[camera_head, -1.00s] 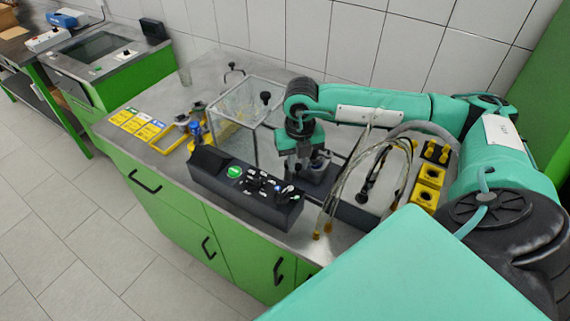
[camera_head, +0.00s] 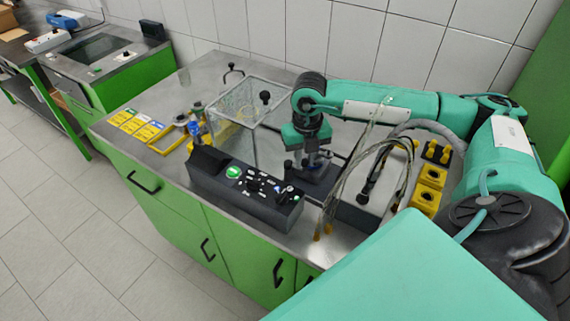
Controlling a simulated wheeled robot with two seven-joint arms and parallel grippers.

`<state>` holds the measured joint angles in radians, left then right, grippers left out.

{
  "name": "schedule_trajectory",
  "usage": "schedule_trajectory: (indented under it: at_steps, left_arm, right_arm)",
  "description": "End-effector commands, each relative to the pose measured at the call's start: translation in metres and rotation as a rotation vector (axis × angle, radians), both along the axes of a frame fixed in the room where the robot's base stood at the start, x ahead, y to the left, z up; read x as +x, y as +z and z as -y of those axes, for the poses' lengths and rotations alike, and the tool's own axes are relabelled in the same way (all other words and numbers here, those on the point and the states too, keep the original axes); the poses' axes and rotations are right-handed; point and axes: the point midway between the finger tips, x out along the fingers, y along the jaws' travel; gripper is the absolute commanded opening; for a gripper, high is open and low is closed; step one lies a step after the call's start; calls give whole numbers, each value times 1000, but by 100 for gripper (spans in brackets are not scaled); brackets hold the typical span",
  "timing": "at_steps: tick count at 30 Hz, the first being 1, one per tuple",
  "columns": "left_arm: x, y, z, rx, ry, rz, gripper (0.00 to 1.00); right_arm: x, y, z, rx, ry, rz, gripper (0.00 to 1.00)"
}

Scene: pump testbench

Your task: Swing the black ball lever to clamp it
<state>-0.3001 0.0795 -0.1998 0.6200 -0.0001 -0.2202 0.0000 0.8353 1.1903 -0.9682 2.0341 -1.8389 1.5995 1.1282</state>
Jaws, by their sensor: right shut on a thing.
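My right gripper (camera_head: 307,160) reaches down from my green arm onto the dark clamp fixture (camera_head: 318,180), just behind the black control panel. Its fingers are small here and look closed on a part at the fixture, which I take to be the black ball lever. The lever and its ball are hidden by the gripper and cannot be made out separately. The clamp's exact position cannot be told. My left gripper is not in view.
The black control panel (camera_head: 245,190) stands in front of the fixture. A clear box (camera_head: 250,105) with a black knob is to the left. Hoses (camera_head: 345,185) and yellow blocks (camera_head: 427,190) are to the right. The worktop (camera_head: 150,92) has free room at the back left.

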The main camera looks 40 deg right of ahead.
Motion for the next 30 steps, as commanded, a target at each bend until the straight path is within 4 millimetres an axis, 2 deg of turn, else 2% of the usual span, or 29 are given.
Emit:
schedule_trajectory:
  at_steps: [1,8,19,30]
  left_arm:
    - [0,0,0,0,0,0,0]
    - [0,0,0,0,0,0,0]
    - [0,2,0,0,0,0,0]
    - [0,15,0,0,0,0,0]
  right_arm:
    - [0,0,0,0,0,0,27]
    - [0,0,0,0,0,0,71]
    - [0,3,-1,1,0,0,71]
    - [0,32,0,1,0,1,71]
